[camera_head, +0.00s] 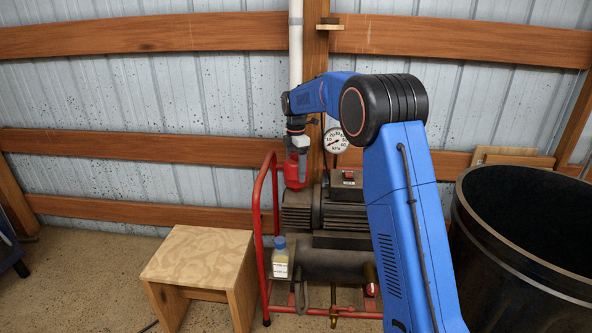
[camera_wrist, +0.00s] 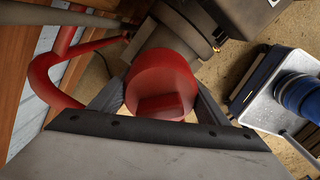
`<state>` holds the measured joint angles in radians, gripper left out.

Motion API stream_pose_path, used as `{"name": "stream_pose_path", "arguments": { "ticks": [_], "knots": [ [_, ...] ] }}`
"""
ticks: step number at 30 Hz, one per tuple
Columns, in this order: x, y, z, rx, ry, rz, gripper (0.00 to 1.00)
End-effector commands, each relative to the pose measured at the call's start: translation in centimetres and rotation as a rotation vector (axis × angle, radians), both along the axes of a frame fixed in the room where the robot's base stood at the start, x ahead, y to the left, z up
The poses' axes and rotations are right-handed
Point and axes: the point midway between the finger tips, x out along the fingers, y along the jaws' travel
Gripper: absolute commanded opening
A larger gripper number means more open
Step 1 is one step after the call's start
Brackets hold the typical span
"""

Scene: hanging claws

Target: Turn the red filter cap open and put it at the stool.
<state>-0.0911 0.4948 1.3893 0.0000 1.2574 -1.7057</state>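The red filter cap (camera_wrist: 160,80) is round, with a raised bar on its face. In the wrist view it is between the two fingers of my gripper (camera_wrist: 160,93), which lie against its left and right sides with no clear gap. In the head view my gripper (camera_head: 299,150) points down onto the red cap (camera_head: 293,174) at the top left of the pump's dark motor; the cap appears seated there. Its underside is hidden. The wooden stool (camera_head: 196,256) stands to the left of the pump, its top bare.
The pump's red tube frame (camera_head: 260,220) rises close left of the cap. A bottle with a blue lid (camera_head: 280,258) is at the pump's front left. A pressure gauge (camera_head: 335,141) is behind my arm. A large black barrel (camera_head: 530,235) stands right. Space above the stool is free.

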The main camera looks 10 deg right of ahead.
Motion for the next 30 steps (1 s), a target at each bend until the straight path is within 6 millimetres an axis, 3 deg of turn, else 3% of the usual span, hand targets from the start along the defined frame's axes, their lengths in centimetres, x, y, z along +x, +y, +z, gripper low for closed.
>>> {"name": "stream_pose_path", "arguments": {
  "ticks": [1, 5, 6, 30],
  "knots": [
    [0.0, 0.0, 0.0, 0.0, 0.0, 0.0, 0.52],
    [0.0, 0.0, 0.0, 0.0, 0.0, 0.0, 0.21],
    [0.0, 0.0, 0.0, 0.0, 0.0, 0.0, 0.18],
    [0.0, 0.0, 1.1, 0.0, 0.0, 0.0, 0.18]
  ]
}}
